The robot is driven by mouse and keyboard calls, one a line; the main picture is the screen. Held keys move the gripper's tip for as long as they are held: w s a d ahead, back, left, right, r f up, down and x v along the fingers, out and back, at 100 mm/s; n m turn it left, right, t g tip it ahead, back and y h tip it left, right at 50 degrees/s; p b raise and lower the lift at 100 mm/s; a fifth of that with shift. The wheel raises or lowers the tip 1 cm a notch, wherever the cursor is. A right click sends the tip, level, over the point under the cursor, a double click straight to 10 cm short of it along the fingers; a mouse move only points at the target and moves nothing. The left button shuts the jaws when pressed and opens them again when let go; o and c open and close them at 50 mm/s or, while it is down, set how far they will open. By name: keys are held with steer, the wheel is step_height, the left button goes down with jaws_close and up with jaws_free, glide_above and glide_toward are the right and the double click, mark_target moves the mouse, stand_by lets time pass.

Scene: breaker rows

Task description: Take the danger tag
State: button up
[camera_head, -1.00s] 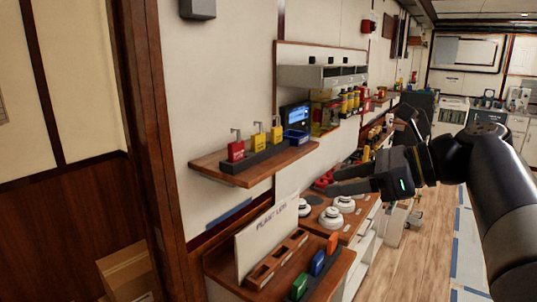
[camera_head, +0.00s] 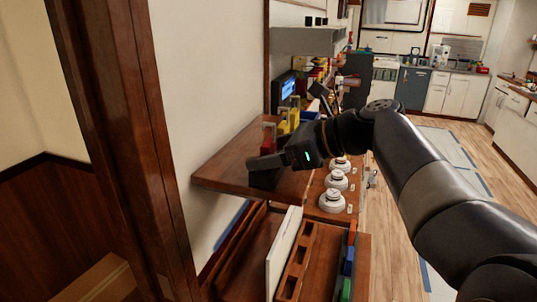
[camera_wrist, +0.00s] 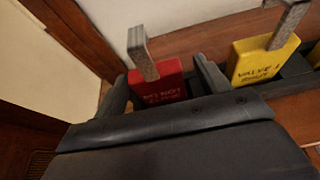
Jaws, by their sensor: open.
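I cannot make out a danger tag by sight. A red padlock (camera_wrist: 158,87) with a grey shackle and dark lettering stands in a dark holder; it also shows in the head view (camera_head: 268,138), partly covered by my gripper. My gripper (camera_head: 262,165) is open and empty over the wooden shelf (camera_head: 225,170). In the wrist view its fingers (camera_wrist: 163,82) lie to the left and right of the red padlock, and the gripper body hides its lower part. I cannot tell whether they touch it. A yellow padlock (camera_wrist: 262,60) stands to its right.
A second yellow padlock edge shows at far right. Below the shelf are a bench with white round detectors (camera_head: 332,202) and a wooden rack (camera_head: 297,262) with a white sign board (camera_head: 284,250). A wooden door frame (camera_head: 125,130) stands left. The floor on the right is clear.

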steer(key=shift+a, duration=0.1)
steer(key=c, duration=1.1)
steer(key=shift+o, duration=0.2)
